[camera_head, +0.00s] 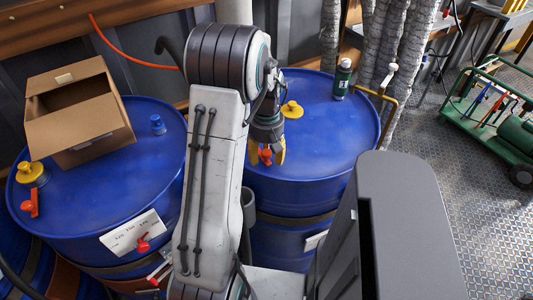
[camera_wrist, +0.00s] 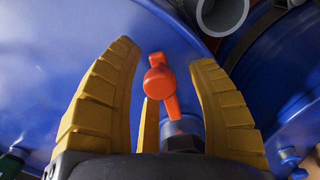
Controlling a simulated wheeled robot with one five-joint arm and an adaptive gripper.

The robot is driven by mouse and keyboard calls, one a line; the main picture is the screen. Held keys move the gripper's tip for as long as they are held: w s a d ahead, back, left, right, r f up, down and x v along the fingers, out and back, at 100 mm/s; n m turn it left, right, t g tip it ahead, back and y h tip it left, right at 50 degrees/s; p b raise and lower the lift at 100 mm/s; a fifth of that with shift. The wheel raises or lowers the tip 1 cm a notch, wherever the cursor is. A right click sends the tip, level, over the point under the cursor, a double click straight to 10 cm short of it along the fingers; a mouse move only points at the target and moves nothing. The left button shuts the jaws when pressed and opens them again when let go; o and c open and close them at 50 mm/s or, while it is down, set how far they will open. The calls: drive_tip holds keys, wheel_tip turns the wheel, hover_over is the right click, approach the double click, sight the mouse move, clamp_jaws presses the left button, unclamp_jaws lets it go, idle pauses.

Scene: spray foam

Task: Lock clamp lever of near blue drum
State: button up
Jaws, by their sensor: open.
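Two blue drums stand side by side: the left drum (camera_head: 100,205) and the right drum (camera_head: 325,150), partly hidden behind my arm. My gripper (camera_head: 266,152) is low over the right drum's lid, yellow fingers open. In the wrist view, an orange-red lever (camera_wrist: 160,85) lies between the spread fingers (camera_wrist: 165,55), with a gap on both sides. A dark fitting (camera_wrist: 183,130) is below it. The left drum has a red lever (camera_head: 143,243) at its front rim beside a white label, and another lower red lever (camera_head: 155,280). I cannot tell which is the clamp lever.
An open cardboard box (camera_head: 78,115), a yellow cap (camera_head: 30,172) and a blue plug (camera_head: 158,125) are on the left drum. A dark green bottle (camera_head: 342,80) and a yellow cap (camera_head: 292,109) are on the right drum. A green cart (camera_head: 490,105) stands on the right floor.

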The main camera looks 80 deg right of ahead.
idle(0.3)
clamp_jaws()
idle(0.4)
